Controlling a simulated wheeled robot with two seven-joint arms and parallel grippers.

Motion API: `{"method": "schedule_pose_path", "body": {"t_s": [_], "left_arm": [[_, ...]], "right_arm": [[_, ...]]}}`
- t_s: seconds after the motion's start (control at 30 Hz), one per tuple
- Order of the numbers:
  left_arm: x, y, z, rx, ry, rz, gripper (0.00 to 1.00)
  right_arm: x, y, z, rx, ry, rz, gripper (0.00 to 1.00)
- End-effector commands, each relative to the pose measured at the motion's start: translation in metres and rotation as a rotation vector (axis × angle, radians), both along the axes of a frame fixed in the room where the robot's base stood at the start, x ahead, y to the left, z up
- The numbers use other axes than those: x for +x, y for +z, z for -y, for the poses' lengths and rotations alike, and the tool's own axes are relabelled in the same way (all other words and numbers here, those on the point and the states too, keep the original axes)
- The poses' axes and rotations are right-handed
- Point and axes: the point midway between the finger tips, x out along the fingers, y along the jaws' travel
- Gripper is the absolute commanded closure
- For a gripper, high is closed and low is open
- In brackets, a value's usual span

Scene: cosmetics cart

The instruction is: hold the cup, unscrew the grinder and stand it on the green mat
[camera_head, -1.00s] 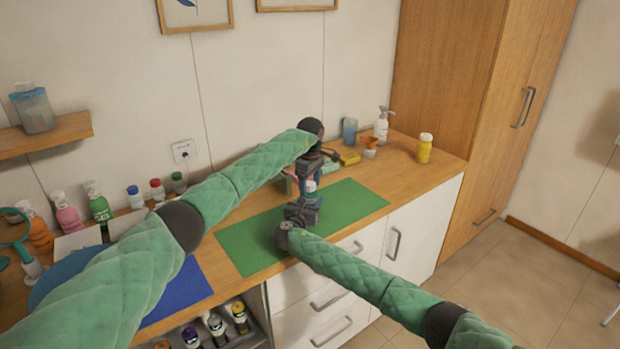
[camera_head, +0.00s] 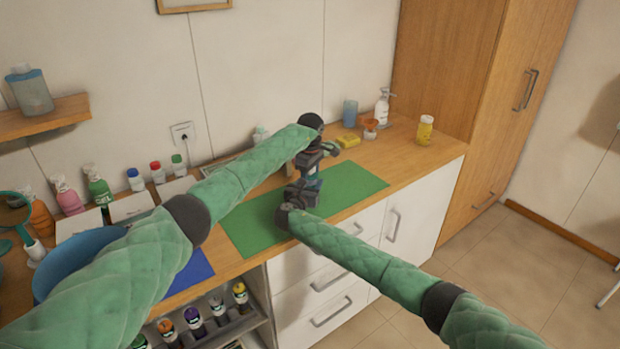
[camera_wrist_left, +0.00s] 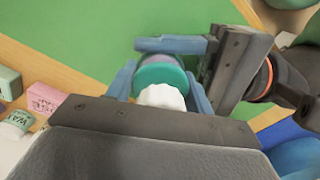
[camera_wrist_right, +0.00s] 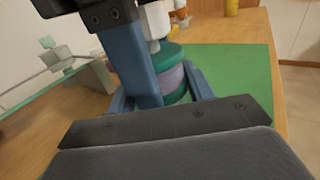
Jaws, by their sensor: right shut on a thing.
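The cup is a purple and teal cylinder (camera_wrist_right: 172,82) in the right wrist view, standing over the green mat (camera_wrist_right: 235,75). My right gripper (camera_head: 300,192) has its fingers shut around its sides. A white part (camera_wrist_right: 156,20), seemingly of the grinder, rises above its teal top; the left wrist view shows this white part (camera_wrist_left: 162,97) from above. My left gripper (camera_head: 318,160) is just above my right one. Its fingers stand apart on either side of the white part, with gaps visible. In the head view the grippers hide most of the cup and grinder.
The green mat has bare room to the left and right (camera_head: 355,186). A yellow sponge (camera_head: 348,141), a blue cup (camera_head: 350,113), a pump bottle (camera_head: 383,108) and a yellow jar (camera_head: 425,130) stand at the back right. Several bottles and a blue bowl (camera_head: 75,262) are at the left.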

Motion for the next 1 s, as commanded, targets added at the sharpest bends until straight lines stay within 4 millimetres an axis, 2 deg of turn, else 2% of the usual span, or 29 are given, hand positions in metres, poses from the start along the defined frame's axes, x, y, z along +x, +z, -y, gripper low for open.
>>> {"method": "schedule_pose_path", "body": {"t_s": [0.17,0.53,1.0], "left_arm": [[0.0005,0.0005,-0.0005,0.001,0.058,0.002,0.75],[0.0004,0.0012,-0.0004,0.003,0.495,0.003,0.75],[0.0001,0.0011,0.0004,0.002,0.513,0.002,0.76]], "right_arm": [[-0.0002,0.0009,-0.0006,0.001,0.001,0.001,1.0],[-0.0003,0.0006,-0.0009,0.0,0.001,0.001,1.0],[-0.0004,0.0005,-0.0011,0.001,0.001,0.0,1.0]]}}
